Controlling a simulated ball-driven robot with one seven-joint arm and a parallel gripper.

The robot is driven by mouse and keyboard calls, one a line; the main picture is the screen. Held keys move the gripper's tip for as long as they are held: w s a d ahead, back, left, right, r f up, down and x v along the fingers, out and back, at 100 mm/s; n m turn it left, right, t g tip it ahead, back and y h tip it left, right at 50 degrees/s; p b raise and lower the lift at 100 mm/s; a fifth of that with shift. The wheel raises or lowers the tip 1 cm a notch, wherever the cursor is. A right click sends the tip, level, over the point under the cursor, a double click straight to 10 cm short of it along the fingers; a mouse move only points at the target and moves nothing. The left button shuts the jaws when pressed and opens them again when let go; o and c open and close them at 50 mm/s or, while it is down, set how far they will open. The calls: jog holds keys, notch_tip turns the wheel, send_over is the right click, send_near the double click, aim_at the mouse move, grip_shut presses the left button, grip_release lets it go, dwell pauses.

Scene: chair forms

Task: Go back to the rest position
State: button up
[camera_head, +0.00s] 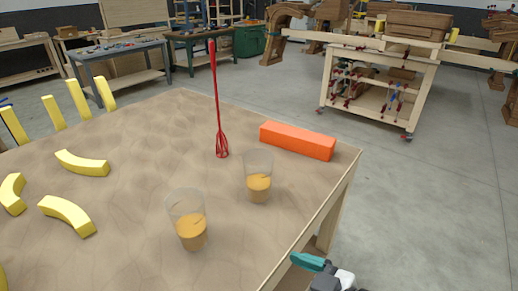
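My gripper (318,268) shows only in part at the bottom edge of the head view, right of the table's near right edge. A teal finger or pad and some white and dark parts show. It is apart from everything on the table, and I see nothing held in it. Most of the gripper is cut off by the frame, so its opening cannot be judged.
The wooden table (130,150) holds two glasses with orange contents (188,220) (258,178), a red upright whisk (218,110), an orange block (297,141) and several yellow curved pieces (68,214). Open floor (430,200) lies to the right. A workbench cart (380,80) stands behind.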

jog(key=s+d+f+m+g+h, duration=0.1)
jog(key=s+d+f+m+h, duration=0.25)
jog(key=d+f, duration=0.3)
jog(key=s+d+f+m+g+h, duration=0.2)
jog(key=s+d+f+h, duration=0.15)
jog(key=d+f, duration=0.35)
jog(key=s+d+f+m+g+h, duration=0.3)
jog(key=s+d+f, duration=0.4)
jog(key=s, duration=0.4)
jog(key=shift+s+d+f+m+g+h, duration=0.15)
jog(key=shift+s+d+m+g+h, duration=0.3)
jog(key=shift+m, duration=0.5)
jog(key=shift+w, duration=0.1)
